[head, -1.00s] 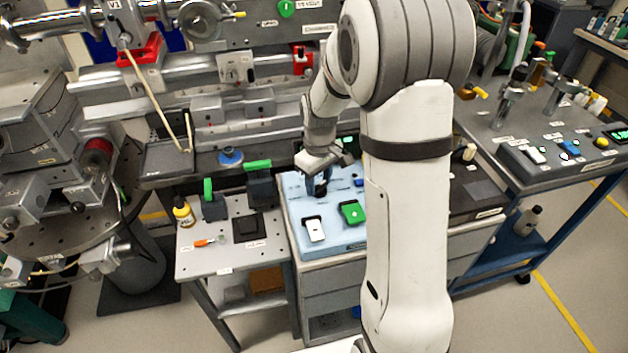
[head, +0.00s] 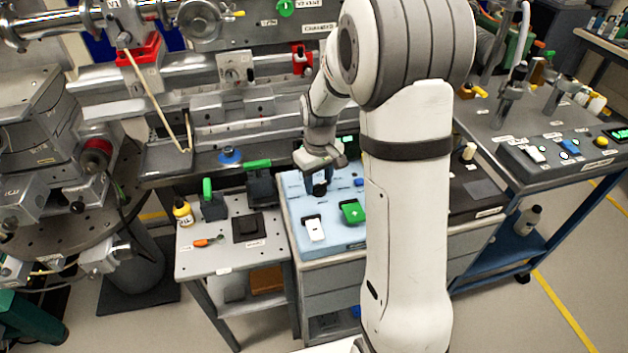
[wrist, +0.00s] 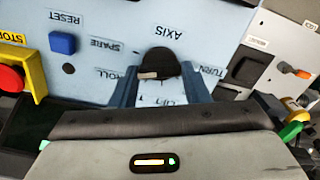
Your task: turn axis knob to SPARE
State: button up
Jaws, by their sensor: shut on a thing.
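The axis knob (wrist: 163,60) is round and black, with a pale mark on its left side in the wrist view. It stands on a light blue panel (wrist: 120,14), below the upside-down AXIS label. My gripper (wrist: 159,70) has its two blue fingers on either side of the knob and is shut on it. The SPARE label (wrist: 106,43) is to the knob's upper left, with ROLL below it; LIFT and TURN lie below and to the right. The pale mark points left, towards the SPARE and ROLL side; I cannot tell exactly which label it meets. In the head view my gripper (head: 319,183) partly hides the knob.
A blue RESET button (wrist: 62,43) and a red stop button (wrist: 11,79) in a yellow housing are near the panel's left side. A white switch (head: 314,229) and a green switch (head: 352,211) stand in front.

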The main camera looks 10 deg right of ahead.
aim_at(319, 184)
jog(key=m, duration=0.5)
jog(key=shift+s+f+m, duration=0.1)
jog(key=shift+m, duration=0.3)
dwell(0.4)
jog(key=o, duration=1)
jog(key=shift+r, duration=0.25)
notch_tip(319, 184, up, 6)
jog(key=shift+r, duration=0.75)
